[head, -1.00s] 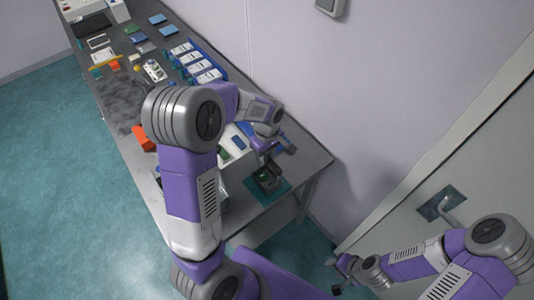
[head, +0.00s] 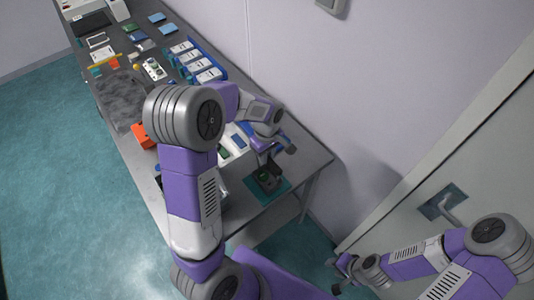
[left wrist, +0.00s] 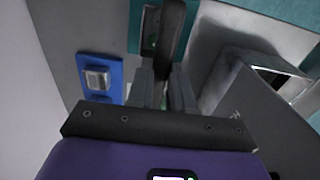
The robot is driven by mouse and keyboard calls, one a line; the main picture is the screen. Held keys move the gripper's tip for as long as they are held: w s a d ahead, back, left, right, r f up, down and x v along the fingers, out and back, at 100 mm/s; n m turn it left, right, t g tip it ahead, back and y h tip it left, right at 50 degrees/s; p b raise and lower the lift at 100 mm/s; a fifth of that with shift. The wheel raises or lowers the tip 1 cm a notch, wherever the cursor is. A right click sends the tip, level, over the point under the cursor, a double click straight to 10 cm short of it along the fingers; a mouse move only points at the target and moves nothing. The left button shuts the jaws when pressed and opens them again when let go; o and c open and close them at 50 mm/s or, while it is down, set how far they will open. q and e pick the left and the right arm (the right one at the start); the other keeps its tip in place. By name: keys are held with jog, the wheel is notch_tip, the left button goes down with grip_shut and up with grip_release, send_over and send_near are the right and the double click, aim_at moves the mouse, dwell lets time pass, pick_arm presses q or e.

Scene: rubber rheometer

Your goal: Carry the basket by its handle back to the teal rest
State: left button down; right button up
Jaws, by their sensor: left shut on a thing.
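The basket (head: 266,181) is small and dark with something green inside. It is at the teal rest (head: 284,184), near the table's close right corner. I cannot tell whether it touches the rest or hangs just above it. My left gripper (head: 270,163) is over the basket, pointing down. In the left wrist view its fingers (left wrist: 162,88) are shut on the dark basket handle (left wrist: 172,38). Part of the teal rest (left wrist: 135,25) shows there beside the basket. My right gripper (head: 338,272) is away from the table, low by the door; its jaws are too small to read.
A blue item with a silver block (left wrist: 98,79) lies left of the fingers in the wrist view. A metallic box with an opening (left wrist: 262,75) stands close on the right. Blue trays (head: 203,68) and an orange piece (head: 143,136) are farther along the table. The wall borders the table's right side.

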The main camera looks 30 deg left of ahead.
pick_arm(q)
jog(key=shift+f, duration=0.2)
jog(key=c, duration=0.9)
grip_release()
notch_tip(320, 180, up, 8)
jog(key=shift+f, duration=0.15)
jog(key=shift+f, duration=0.1)
